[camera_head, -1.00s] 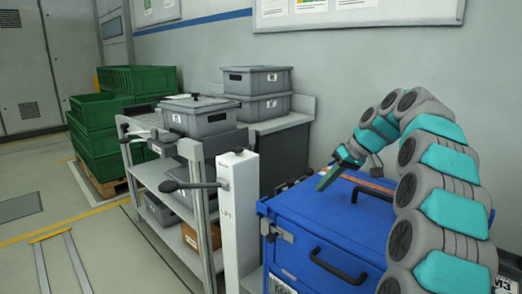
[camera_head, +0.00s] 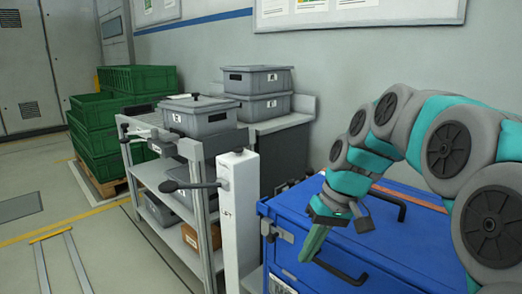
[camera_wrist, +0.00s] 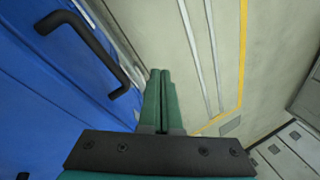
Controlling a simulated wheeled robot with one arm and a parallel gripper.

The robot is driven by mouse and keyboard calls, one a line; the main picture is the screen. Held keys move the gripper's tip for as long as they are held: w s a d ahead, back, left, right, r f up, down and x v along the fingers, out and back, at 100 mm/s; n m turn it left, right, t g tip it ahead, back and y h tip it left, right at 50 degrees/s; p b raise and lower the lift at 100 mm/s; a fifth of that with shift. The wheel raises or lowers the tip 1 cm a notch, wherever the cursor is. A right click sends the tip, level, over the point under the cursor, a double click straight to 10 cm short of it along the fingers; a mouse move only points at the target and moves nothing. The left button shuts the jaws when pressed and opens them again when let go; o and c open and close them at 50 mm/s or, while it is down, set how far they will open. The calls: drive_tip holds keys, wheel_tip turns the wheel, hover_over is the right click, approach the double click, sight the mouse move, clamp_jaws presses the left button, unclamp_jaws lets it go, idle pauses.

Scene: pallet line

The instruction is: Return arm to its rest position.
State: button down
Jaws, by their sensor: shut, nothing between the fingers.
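My gripper (camera_head: 315,243) hangs at the end of my bent grey and teal arm, in front of the blue box's near side in the head view. Its green fingers point down and are closed together with nothing between them. In the wrist view the two fingers (camera_wrist: 160,100) lie side by side, with the blue box (camera_wrist: 45,120) and its black handle (camera_wrist: 90,45) to their left and the floor beyond.
The blue box (camera_head: 390,245) has black handles and a latch. Left of it stand a white post (camera_head: 238,220) and a grey cart (camera_head: 200,165) with lidded grey bins (camera_head: 200,115). Green crates (camera_head: 95,130) stand on a pallet at the left. The floor (camera_head: 100,250) at front left is open.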

drive_tip(key=s+d+f+m+h, duration=0.1)
drive_tip(key=s+f, duration=0.5)
drive_tip(key=s, duration=0.7)
drive_tip(key=s+d+f+m+g+h, duration=0.1)
drive_tip(key=s+d+f+h, duration=0.2)
drive_tip(key=s, duration=1)
wheel_tip(320, 180, down, 3)
drive_tip(key=shift+d+f+m+g, duration=0.1)
drive_tip(key=shift+d+m+g, duration=0.25)
drive_tip(key=shift+d, duration=0.25)
